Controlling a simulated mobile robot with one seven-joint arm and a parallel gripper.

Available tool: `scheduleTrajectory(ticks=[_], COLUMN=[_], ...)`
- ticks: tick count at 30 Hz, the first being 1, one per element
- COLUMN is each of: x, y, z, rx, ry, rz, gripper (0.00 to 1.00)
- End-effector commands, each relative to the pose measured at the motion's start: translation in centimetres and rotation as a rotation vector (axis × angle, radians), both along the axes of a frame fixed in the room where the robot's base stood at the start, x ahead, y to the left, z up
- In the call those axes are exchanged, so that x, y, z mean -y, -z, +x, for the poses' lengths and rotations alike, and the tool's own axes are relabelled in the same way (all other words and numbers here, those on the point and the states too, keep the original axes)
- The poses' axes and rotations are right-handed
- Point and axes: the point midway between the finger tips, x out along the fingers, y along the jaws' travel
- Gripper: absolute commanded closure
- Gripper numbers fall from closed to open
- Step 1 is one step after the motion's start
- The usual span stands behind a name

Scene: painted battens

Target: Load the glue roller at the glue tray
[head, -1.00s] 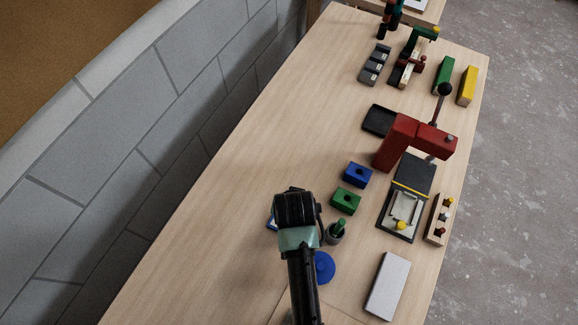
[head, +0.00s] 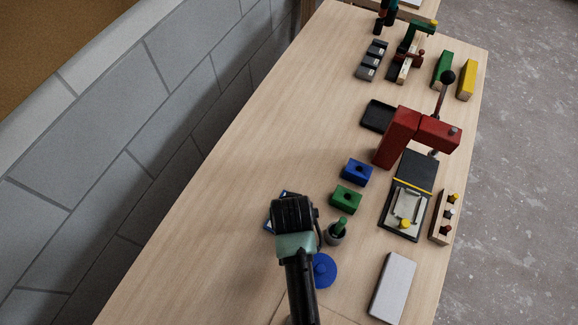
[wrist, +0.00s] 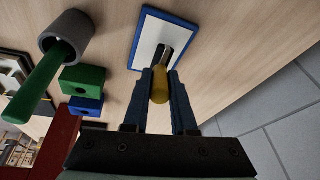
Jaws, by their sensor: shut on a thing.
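My gripper (wrist: 162,84) is shut on the yellow handle of the glue roller (wrist: 160,92), whose grey and dark head points away from me. In the wrist view the roller head lies over the white inside of the glue tray (wrist: 140,37), which has a blue rim. I cannot tell whether the head touches the tray's surface. In the head view the tray (head: 268,227) is mostly hidden behind the end of my arm, and the roller is hidden there.
A grey cup (head: 334,237) with a green-handled tool stands close right of my arm, with a blue disc (head: 324,270) nearer. Green (head: 346,199) and blue (head: 357,172) blocks lie beyond. A red lever press (head: 398,138) stands farther right. The table's left part is clear.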

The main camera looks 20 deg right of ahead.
Motion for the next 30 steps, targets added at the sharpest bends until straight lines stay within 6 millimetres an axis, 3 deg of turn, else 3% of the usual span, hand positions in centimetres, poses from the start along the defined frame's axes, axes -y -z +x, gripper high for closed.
scheduleTrajectory(ticks=[30], x=[0.0], y=[1.0], z=[0.0], rx=[0.001], ry=[0.0], rz=[-0.001], gripper=[1.0])
